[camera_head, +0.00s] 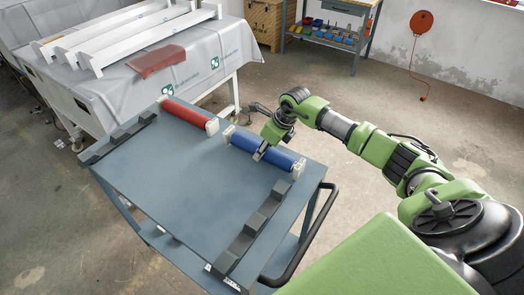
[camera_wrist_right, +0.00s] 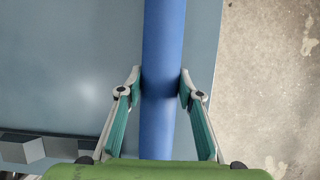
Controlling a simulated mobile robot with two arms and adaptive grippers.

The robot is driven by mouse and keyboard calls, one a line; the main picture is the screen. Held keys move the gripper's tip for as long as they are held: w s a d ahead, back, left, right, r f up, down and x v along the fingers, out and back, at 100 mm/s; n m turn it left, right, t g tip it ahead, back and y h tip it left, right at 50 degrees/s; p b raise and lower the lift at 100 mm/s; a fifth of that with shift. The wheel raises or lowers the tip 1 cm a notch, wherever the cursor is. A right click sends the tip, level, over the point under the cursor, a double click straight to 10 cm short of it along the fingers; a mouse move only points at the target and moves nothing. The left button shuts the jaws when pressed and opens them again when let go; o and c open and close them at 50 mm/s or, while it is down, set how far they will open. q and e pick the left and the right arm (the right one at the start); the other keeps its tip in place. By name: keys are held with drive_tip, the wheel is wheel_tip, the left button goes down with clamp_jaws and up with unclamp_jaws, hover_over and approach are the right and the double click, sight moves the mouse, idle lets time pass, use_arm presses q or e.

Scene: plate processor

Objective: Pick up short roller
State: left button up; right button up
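A blue roller (camera_head: 268,152) with white end blocks lies on the near right part of a grey cart top (camera_head: 170,165). A red roller (camera_head: 187,112) lies farther back on the same cart. My right gripper (camera_head: 260,153) reaches down over the blue roller. In the right wrist view, the blue roller (camera_wrist_right: 163,60) runs between the two fingers of my right gripper (camera_wrist_right: 160,82), one finger on each side. The fingers are spread and their tips are close to its sides; firm contact cannot be made out. My left gripper is not in view.
Dark notched racks stand along the cart's left (camera_head: 118,138) and right (camera_head: 247,228) edges. A black handle (camera_head: 308,240) is at the cart's right. A cloth-covered table (camera_head: 210,60) with white beams stands behind. The cart's middle is clear.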

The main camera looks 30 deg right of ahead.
clamp_jaws()
drive_tip(key=shift+w, duration=0.15)
drive_tip(key=shift+r, duration=0.15)
